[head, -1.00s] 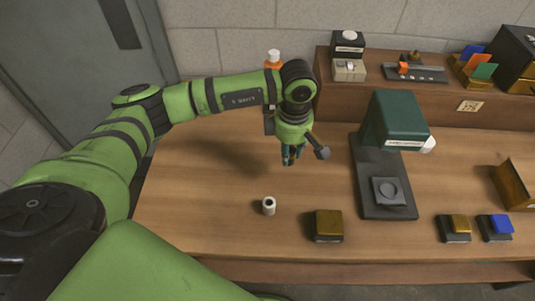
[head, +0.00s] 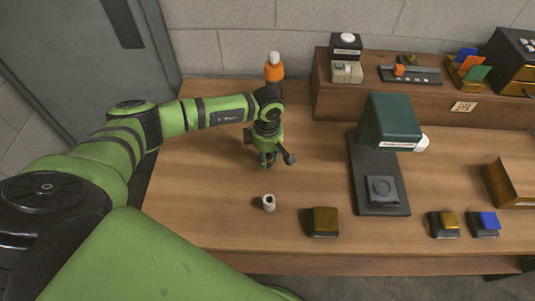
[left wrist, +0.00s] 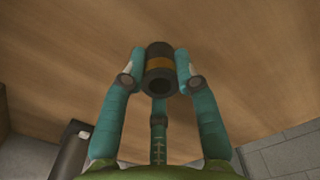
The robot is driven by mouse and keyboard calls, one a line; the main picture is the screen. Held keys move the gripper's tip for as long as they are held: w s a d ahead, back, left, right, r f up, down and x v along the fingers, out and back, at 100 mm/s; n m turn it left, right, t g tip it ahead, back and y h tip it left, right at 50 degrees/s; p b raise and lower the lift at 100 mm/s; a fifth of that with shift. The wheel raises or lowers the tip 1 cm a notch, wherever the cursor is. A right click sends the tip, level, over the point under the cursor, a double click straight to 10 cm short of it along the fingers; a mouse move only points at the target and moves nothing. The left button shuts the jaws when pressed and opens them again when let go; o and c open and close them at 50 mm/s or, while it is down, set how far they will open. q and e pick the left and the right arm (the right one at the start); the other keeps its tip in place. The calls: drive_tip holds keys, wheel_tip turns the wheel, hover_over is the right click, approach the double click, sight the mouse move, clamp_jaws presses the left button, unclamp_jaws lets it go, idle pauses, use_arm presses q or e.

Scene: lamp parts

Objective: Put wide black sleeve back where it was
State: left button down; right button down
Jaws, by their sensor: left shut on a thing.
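My left gripper (head: 268,161) is over the left half of the wooden table, pointing down. In the left wrist view its teal fingers (left wrist: 160,75) are closed around a black sleeve (left wrist: 160,55), a short hollow cylinder with an orange-brown band. In the head view the fingers mostly hide the sleeve. I cannot tell its exact height above the table. My right gripper is not in view.
A small white hollow cylinder (head: 269,203) stands on the table just in front of my left gripper. A block with a brass-coloured top (head: 325,221) is to its right. A green press-like device (head: 390,125) on a dark base stands further right. An orange bottle with a white cap (head: 274,70) is behind.

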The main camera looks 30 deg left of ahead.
sight(268, 155)
use_arm(q)
drive_tip(key=shift+f, duration=0.15)
drive_tip(key=c, duration=0.9)
unclamp_jaws()
drive_tip(key=shift+c, duration=0.2)
drive_tip(key=shift+r, duration=0.3)
wheel_tip(268, 155, up, 12)
drive_tip(key=b, duration=0.4)
drive_tip(key=shift+f, duration=0.2)
